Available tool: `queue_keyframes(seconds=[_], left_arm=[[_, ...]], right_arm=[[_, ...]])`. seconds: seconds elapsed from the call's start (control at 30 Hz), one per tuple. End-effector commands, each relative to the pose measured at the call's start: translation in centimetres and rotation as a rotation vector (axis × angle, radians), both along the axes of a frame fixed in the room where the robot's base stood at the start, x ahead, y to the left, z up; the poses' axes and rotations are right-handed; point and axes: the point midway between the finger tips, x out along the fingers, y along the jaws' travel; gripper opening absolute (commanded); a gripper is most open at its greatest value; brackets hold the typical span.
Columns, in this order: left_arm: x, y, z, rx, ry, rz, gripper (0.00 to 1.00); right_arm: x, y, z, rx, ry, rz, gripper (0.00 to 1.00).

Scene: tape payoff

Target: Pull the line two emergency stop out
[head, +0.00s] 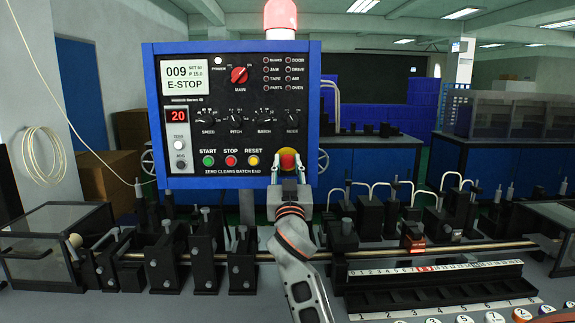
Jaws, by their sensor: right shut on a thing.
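The emergency stop (288,159) is a red mushroom button with a yellow surround, at the lower right of the blue-framed control panel (312,100). My right gripper (288,168) reaches up from below with its fingers on either side of the button and is shut on it. The fingers and wrist hide the button's lower part. The panel display (184,77) reads "009" and "E-STOP". My left gripper does not show.
Below the panel runs a bench with black fixtures (205,250), a long metal rod (420,248) and a numbered strip (430,267). A clear-sided box (55,245) stands at the left. A red beacon (280,16) tops the panel. START, STOP and RESET buttons sit left of the emergency stop.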

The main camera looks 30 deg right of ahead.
Motion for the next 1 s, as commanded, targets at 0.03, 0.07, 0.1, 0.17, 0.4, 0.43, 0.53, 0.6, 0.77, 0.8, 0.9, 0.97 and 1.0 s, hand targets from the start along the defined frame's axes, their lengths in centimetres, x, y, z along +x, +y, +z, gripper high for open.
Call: queue_keyframes(seconds=[0.03, 0.07, 0.1, 0.17, 0.4, 0.43, 0.53, 0.6, 0.77, 0.8, 0.9, 0.97, 1.0], left_arm=[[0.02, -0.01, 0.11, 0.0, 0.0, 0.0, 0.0], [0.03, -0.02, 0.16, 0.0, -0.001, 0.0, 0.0], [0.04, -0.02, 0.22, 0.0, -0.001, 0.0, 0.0], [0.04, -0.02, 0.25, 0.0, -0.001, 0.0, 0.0], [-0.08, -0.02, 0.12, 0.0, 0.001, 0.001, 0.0], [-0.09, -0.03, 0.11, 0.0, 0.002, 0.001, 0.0], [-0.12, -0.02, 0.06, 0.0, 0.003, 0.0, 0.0], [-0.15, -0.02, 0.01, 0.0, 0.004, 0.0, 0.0], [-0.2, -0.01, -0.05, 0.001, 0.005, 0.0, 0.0], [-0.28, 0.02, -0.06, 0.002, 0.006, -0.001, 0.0], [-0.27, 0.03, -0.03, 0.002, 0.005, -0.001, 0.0], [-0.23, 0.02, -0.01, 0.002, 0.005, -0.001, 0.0], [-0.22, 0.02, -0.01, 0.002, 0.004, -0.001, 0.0]], right_arm=[[-0.25, 0.21, -0.06, 0.005, 0.001, 0.002, 0.0], [-0.42, 0.3, -0.03, 0.004, 0.0, 0.002, 0.0], [-0.64, 0.44, 0.01, 0.004, -0.002, 0.002, 0.0], [-0.84, 0.56, -0.02, 0.004, -0.001, 0.002, 0.0], [-0.86, 0.56, -0.08, 0.001, 0.001, 0.0, 0.0], [-0.86, 0.56, -0.08, 0.001, 0.001, 0.0, 0.32], [-0.86, 0.56, -0.08, 0.001, 0.001, 0.0, 0.43], [-0.86, 0.55, -0.07, 0.001, 0.001, 0.0, 0.43], [-0.86, 0.54, -0.04, 0.0, 0.0, 0.0, 0.43], [-0.86, 0.54, -0.04, 0.0, 0.0, 0.0, 0.43], [-0.86, 0.53, -0.03, 0.0, 0.0, 0.0, 0.43], [-0.84, 0.51, -0.03, 0.0, 0.0, 0.0, 0.43], [-0.8, 0.49, -0.02, 0.0, 0.0, 0.0, 0.43]])
